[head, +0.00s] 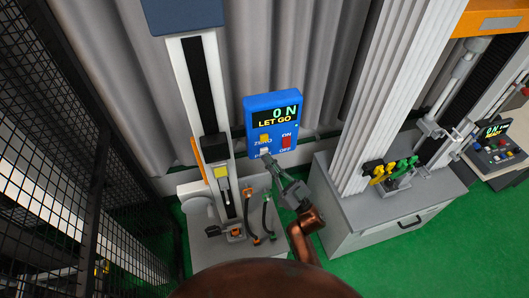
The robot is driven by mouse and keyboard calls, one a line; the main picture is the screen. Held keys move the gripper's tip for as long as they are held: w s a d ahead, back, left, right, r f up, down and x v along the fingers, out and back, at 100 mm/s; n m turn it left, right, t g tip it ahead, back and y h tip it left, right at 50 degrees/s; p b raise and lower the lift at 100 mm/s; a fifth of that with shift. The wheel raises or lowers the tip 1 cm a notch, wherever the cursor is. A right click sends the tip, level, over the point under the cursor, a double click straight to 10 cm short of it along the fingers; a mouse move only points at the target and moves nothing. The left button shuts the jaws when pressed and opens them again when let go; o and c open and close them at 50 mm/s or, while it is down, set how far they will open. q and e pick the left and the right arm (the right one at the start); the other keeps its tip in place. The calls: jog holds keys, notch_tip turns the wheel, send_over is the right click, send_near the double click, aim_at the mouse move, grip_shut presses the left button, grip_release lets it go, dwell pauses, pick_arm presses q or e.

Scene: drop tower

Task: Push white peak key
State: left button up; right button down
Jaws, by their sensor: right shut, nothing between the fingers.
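A blue force gauge (271,120) hangs near the middle of the head view, its screen reading "0 N" and "LET GO". The white peak key (264,152) is at its lower left, below a yellow zero key (264,138). My right gripper (268,160) is shut and empty, reaching up from below with its fingertips at the white key. The fingertips partly cover the key's lower edge and its label. I cannot tell whether they touch the key. My left gripper is not in view.
A red on/off switch (286,142) sits right of the keys. A test tower (206,110) stands close on the left, with cords (266,215) on its base. A grey cabinet (375,215) with coloured clamps is at right. A black mesh fence (70,150) lines the left.

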jog(key=shift+w, duration=0.25)
jog(key=shift+w+a, duration=0.2)
jog(key=shift+w, duration=0.3)
dwell(0.8)
jog(key=shift+s, duration=0.15)
jog(key=shift+s+d+p, duration=0.25)
jog(key=shift+s+p, duration=0.05)
jog(key=shift+s, duration=0.5)
jog(key=s, duration=0.1)
jog(key=s+d+p, duration=0.1)
jog(key=s, duration=0.1)
jog(key=s+p, duration=0.1)
jog(key=shift+s+d, duration=0.3)
jog(key=shift+s, duration=0.05)
dwell(0.7)
